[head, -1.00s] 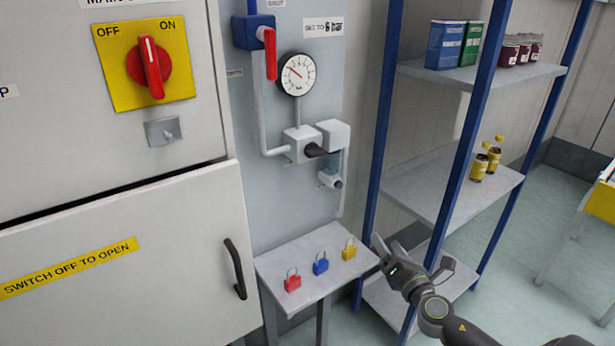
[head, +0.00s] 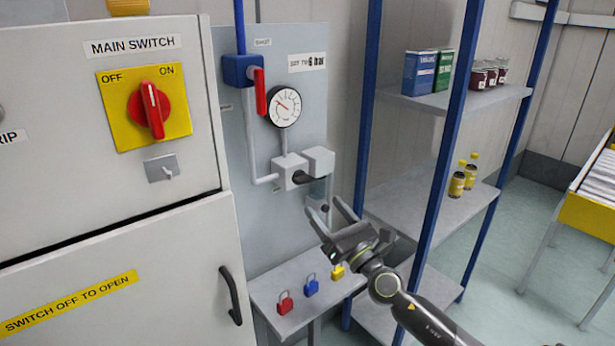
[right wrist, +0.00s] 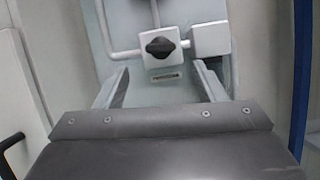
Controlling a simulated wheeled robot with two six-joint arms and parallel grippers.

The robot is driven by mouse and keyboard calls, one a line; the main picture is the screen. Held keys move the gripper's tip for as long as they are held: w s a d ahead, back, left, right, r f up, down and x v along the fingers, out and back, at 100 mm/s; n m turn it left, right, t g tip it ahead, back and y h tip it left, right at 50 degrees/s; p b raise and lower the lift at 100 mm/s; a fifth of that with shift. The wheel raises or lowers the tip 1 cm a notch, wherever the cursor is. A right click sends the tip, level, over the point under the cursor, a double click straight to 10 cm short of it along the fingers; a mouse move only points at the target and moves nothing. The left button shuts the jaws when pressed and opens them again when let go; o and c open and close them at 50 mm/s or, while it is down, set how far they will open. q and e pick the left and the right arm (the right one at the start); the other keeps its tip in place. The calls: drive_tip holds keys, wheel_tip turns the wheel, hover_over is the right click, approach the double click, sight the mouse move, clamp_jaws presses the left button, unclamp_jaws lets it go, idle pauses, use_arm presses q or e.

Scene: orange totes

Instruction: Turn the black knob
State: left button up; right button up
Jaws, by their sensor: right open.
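The black knob (head: 312,178) sits on the front of a grey valve block (head: 297,172) on the wall panel, below a round gauge (head: 284,107). In the right wrist view the knob (right wrist: 160,47) faces me, with a small dark label under it. My right gripper (head: 329,210) is open and empty, just below and in front of the knob, apart from it. In the right wrist view its two fingers (right wrist: 160,82) stand wide on either side below the knob. My left gripper is out of view.
A red-handled valve (head: 260,92) is above left of the knob. A sign reading "SET TO 6 bar" (head: 307,62) is above the gauge. A small table (head: 262,288) with red, blue and yellow padlocks is below. A blue-post shelf (head: 440,150) stands to the right.

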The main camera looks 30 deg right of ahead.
sight(305, 183)
drive_tip(key=p+x, duration=0.1)
drive_tip(key=x, duration=0.7)
drive_tip(key=shift+w+p, duration=0.15)
drive_tip(key=shift+p, duration=0.25)
drive_tip(key=c, duration=1)
drive_tip(key=shift+a+r+m+h+p, duration=0.1)
drive_tip(key=shift+m+h+p, duration=0.5)
drive_tip(key=shift+m, duration=0.45)
drive_tip(key=shift+r+m+h+p, duration=0.15)
drive_tip(key=shift+m+h+p, duration=0.25)
drive_tip(key=shift+m+p, duration=0.55)
drive_tip(key=m+g+h+p, duration=0.1)
drive_tip(key=m+p, duration=0.1)
drive_tip(key=m, duration=0.1)
drive_tip(key=m+h+p, duration=0.2)
drive_tip(key=m, duration=0.2)
drive_tip(key=shift+a+r+m+g, duration=0.1)
drive_tip(key=shift+m+g, duration=0.2)
drive_tip(key=shift+g, duration=0.1)
drive_tip(key=m+g+p, duration=0.1)
drive_tip(key=m+p, duration=0.1)
drive_tip(key=m+h+p, duration=0.1)
drive_tip(key=m+p, duration=0.1)
drive_tip(key=m, duration=0.1)
drive_tip(key=shift+r+g+h, duration=0.1)
drive_tip(key=shift+g+h, duration=0.2)
drive_tip(key=shift+g, duration=0.1)
drive_tip(key=shift+m+g+p, duration=0.8)
drive_tip(key=shift+m+p, duration=0.8)
drive_tip(key=shift+m, duration=0.5)
